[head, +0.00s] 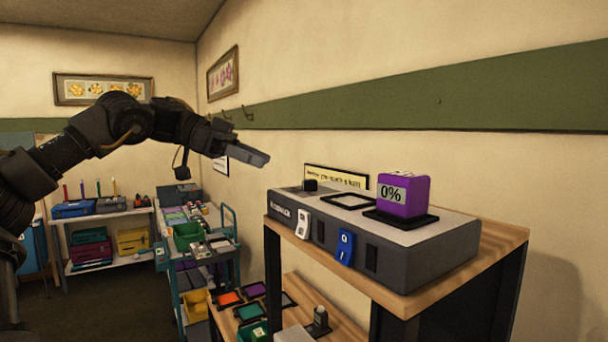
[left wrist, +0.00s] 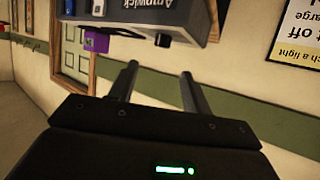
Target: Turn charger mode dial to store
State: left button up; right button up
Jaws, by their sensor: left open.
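The charger (head: 400,250) is a long grey box on a wooden-topped stand. A small black knob (head: 310,185), which looks like the mode dial, sits on top at its left end; its setting is too small to read. A purple battery block (head: 405,196) marked 0% stands in the right bay. My left gripper (head: 262,158) is open and empty, above and left of the knob, apart from it. In the left wrist view my open fingers (left wrist: 158,84) point toward the upside-down charger (left wrist: 165,18), with the knob (left wrist: 163,40) and purple block (left wrist: 96,42) visible.
A white tag (head: 302,224) and a blue tag (head: 345,247) are on the charger's front. A yellow sign (head: 336,178) is on the wall behind. A cart (head: 190,240) and a lower shelf with coloured trays (head: 250,312) stand left. Air above the charger is clear.

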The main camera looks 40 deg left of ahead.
aim_at(308, 180)
pick_arm(q)
jog(key=p+x, duration=0.4)
jog(key=x, duration=0.5)
jog(key=shift+w+d+f, duration=0.1)
jog(key=shift+w, duration=0.3)
jog(key=shift+w+d+f+p, duration=0.25)
jog(key=shift+d+p, duration=0.1)
jog(key=shift+d, duration=0.1)
jog(key=c, duration=1)
jog(key=shift+a, duration=0.1)
